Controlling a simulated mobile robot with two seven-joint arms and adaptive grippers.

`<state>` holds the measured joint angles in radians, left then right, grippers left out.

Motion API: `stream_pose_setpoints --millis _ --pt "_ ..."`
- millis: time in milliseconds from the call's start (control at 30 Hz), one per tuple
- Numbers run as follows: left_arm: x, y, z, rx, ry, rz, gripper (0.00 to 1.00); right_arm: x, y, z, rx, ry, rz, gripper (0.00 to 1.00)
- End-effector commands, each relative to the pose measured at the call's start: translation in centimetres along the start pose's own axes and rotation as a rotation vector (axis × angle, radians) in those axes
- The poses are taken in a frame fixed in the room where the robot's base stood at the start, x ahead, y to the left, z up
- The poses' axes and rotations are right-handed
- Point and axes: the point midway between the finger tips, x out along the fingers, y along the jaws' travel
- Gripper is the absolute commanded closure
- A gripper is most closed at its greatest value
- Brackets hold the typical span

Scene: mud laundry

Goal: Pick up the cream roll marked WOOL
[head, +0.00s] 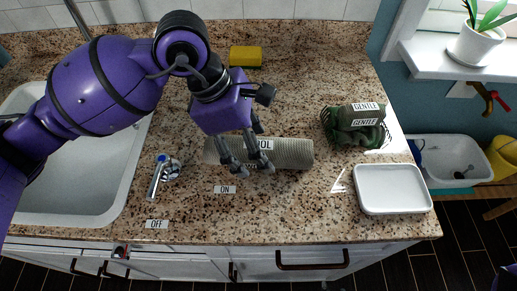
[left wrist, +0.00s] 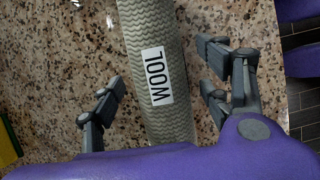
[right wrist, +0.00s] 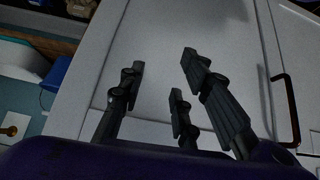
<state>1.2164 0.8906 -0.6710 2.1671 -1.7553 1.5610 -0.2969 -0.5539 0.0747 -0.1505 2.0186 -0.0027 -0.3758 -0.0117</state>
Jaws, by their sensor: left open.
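The cream roll marked WOOL (head: 291,153) lies crosswise on the speckled counter in the head view. Its label is partly covered by my left gripper there. In the left wrist view the ribbed roll (left wrist: 158,35) runs between the fingers with the WOOL label facing the camera. My left gripper (head: 247,168) is open over the roll, with fingers on either side of it; I cannot tell whether they touch it. It also shows in the left wrist view (left wrist: 157,100). My right gripper (right wrist: 160,95) is open and empty in front of a white cabinet door.
Dark green rolls marked GENTLE (head: 366,122) lie at the right beside a white tray (head: 394,189). A yellow sponge (head: 245,56) is behind the roll. A sink (head: 82,187) and a tap handle (head: 160,176) are at the left. ON and OFF labels lie near the front edge.

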Motion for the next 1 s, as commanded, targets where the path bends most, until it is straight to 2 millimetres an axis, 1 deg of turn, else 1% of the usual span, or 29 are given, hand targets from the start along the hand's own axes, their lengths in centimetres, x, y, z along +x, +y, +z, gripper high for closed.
stream_pose_setpoints --millis 33,100,267,300,733,767,1000 --pt "0.43 -0.05 -0.02 0.0 0.001 -0.002 0.3 0.03 -0.03 -0.34 0.0 0.006 -0.001 0.69" --pt "0.67 -0.04 -0.03 0.0 0.001 -0.001 0.3 0.05 -0.05 -0.56 0.0 0.01 -0.001 0.69" --pt "0.71 -0.02 -0.04 0.0 0.001 0.0 0.3 0.04 -0.07 -0.61 0.0 0.011 -0.001 0.69" --pt "0.7 -0.02 -0.04 0.0 0.001 0.0 0.31 0.04 -0.07 -0.6 0.0 0.011 -0.002 0.69" --pt "0.67 -0.01 -0.03 0.0 0.001 0.0 0.87 0.05 -0.1 -0.23 0.0 0.003 -0.002 0.69" --pt "0.62 0.01 0.02 0.001 -0.001 0.001 0.9 0.05 -0.1 -0.18 0.0 0.002 -0.002 0.69" --pt "0.54 0.02 0.05 0.001 -0.001 0.001 0.9 0.04 -0.1 -0.05 0.0 0.0 -0.002 0.69"
